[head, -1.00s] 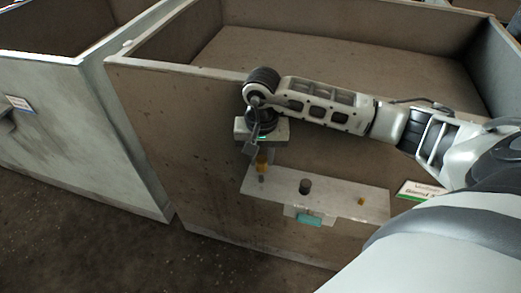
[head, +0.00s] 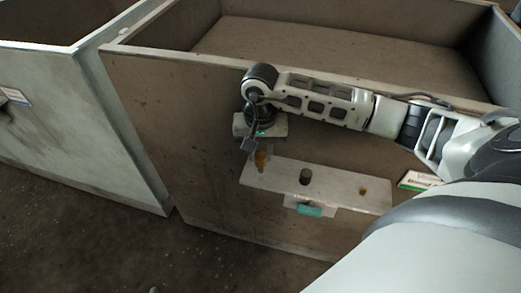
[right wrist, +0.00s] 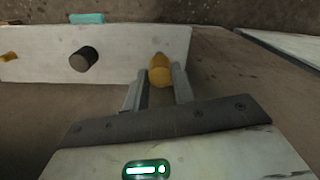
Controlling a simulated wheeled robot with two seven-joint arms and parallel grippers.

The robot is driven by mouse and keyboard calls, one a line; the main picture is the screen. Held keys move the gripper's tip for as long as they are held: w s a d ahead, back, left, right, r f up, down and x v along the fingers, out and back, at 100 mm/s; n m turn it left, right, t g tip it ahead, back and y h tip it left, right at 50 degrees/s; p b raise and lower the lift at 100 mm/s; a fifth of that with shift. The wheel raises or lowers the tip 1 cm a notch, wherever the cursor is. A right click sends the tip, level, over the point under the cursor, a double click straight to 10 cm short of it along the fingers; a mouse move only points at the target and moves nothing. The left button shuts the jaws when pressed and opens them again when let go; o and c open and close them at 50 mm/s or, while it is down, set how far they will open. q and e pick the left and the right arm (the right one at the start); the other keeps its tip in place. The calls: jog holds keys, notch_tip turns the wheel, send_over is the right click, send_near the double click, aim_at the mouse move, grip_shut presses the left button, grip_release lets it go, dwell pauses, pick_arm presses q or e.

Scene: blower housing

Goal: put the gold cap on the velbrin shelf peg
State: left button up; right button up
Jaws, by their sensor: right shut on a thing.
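My right gripper (head: 261,160) is shut on the gold cap (head: 260,158), over the left end of the pale shelf (head: 335,193) on the brown bin's front. In the right wrist view the cap (right wrist: 160,72) sits between the fingertips at the shelf's end. A short grey peg end shows just under the cap in the head view; I cannot tell whether the cap touches it or is around it. A dark peg (head: 305,176) stands mid-shelf, and a small gold piece (head: 363,191) is at the right end.
A white and green label (head: 418,181), too small to read surely, is on the bin (head: 150,115) to the right. A grey bin (head: 85,125) stands at left. Bare floor (head: 80,235) lies in front.

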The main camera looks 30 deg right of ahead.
jog(key=shift+f+b, duration=0.45)
jog(key=shift+b, duration=0.05)
jog(key=shift+f+b, duration=0.45)
jog(key=shift+f+b, duration=0.55)
jog(key=shift+b, duration=0.05)
jog(key=shift+f+b, duration=0.25)
jog(key=shift+b, duration=0.05)
jog(key=o, duration=1)
jog(key=shift+o, duration=0.2)
